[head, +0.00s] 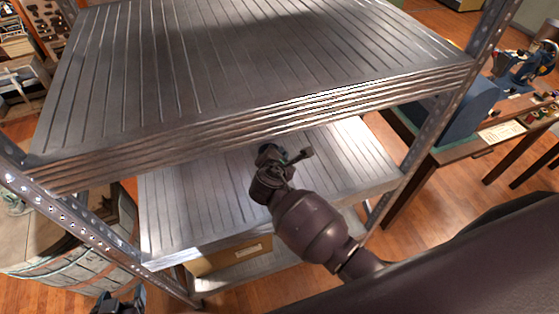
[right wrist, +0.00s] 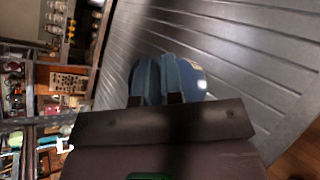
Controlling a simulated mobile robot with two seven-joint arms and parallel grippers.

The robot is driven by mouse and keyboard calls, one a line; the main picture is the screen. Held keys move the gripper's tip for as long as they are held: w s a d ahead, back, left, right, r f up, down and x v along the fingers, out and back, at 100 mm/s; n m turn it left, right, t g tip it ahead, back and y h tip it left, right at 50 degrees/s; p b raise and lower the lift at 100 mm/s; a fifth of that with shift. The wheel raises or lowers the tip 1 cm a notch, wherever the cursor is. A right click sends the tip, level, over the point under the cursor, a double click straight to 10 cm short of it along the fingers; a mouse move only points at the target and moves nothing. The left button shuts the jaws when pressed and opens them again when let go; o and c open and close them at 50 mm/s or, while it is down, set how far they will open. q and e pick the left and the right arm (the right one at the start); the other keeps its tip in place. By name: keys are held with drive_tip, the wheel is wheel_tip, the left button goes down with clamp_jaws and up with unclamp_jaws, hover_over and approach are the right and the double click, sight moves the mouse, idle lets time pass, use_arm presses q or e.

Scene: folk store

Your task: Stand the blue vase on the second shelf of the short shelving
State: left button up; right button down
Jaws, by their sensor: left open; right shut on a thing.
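My right gripper (head: 270,152) reaches in from the right, between the top board and the second shelf (head: 200,200) of the metal shelving. In the right wrist view it is shut on the blue vase (right wrist: 197,78), a rounded, glossy blue body partly hidden behind the fingers (right wrist: 158,80). The ribbed grey shelf surface (right wrist: 225,35) shows beyond the vase. I cannot tell whether the vase's base touches the shelf. In the head view the vase cannot be made out. My left gripper (head: 119,303) is open and empty at the bottom left edge.
The top board (head: 250,50) overhangs the right gripper. Perforated metal posts (head: 440,130) stand at the corners. The second shelf looks bare around the gripper. A cardboard box (head: 228,257) sits below it, a wooden barrel (head: 75,265) at left, a table (head: 470,150) at right.

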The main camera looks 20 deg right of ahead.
wheel_tip(320, 180, down, 3)
drive_tip(key=shift+r, duration=0.1)
drive_tip(key=c, duration=1.2)
unclamp_jaws()
drive_tip(key=shift+c, duration=0.2)
drive_tip(key=shift+s+a+r, duration=0.1)
drive_tip(key=v, duration=1.1)
drive_tip(key=shift+s+r, duration=0.2)
drive_tip(key=shift+s, duration=0.1)
drive_tip(key=s+d+f+m+y, duration=0.3)
drive_tip(key=s+d+m, duration=0.4)
drive_tip(key=m, duration=0.3)
drive_tip(key=s+d+f+m+y, duration=0.3)
drive_tip(key=s+d+m, duration=0.5)
drive_tip(key=m, duration=0.3)
drive_tip(key=shift+d, duration=0.35)
drive_tip(key=shift+f, duration=0.15)
